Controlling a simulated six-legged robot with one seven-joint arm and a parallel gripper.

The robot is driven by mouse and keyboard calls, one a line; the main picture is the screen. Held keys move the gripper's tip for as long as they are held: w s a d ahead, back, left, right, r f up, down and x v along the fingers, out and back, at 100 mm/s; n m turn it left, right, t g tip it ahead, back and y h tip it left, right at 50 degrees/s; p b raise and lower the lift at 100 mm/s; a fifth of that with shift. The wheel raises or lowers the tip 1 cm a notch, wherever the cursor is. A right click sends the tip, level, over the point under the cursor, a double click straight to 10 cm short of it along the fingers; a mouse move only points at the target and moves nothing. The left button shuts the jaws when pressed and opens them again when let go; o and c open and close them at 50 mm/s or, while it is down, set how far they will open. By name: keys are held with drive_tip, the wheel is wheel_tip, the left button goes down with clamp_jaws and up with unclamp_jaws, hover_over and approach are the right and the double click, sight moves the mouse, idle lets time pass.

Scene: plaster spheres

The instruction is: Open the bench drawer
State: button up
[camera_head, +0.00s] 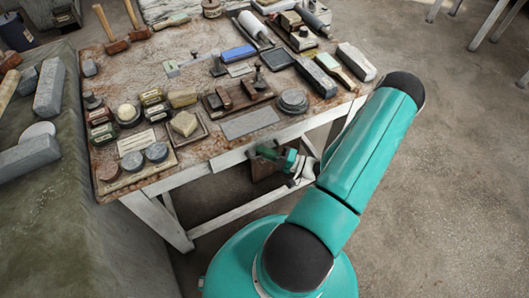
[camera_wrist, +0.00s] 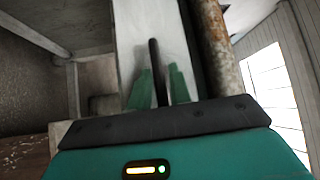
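The bench drawer's pale front (camera_wrist: 130,35) fills the upper middle of the wrist view. A dark bar handle (camera_wrist: 154,65) stands out from it. My gripper (camera_wrist: 160,68) has its two green fingers on either side of this handle. A narrow gap shows between the handle and the right finger; contact on the left is unclear. In the head view my gripper (camera_head: 262,152) is at the bench's front side, just below the top's edge. My arm hides part of that side, and no drawer opening shows.
The workbench (camera_head: 225,185) has a worn top crowded with stone blocks, tins and tools. A rusty edge (camera_wrist: 213,45) runs close beside the handle in the wrist view. A green-grey covered surface (camera_head: 70,235) with stone blocks lies left. Concrete floor (camera_head: 450,150) is clear at right.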

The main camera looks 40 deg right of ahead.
clamp_jaws()
drive_tip(key=shift+s, duration=0.15)
drive_tip(key=s+a, duration=0.3)
drive_tip(key=s, duration=0.6)
drive_tip(key=s+a, duration=0.3)
drive_tip(key=s, duration=0.7)
drive_tip(key=shift+s, duration=0.25)
drive_tip(key=shift+d, duration=0.1)
unclamp_jaws()
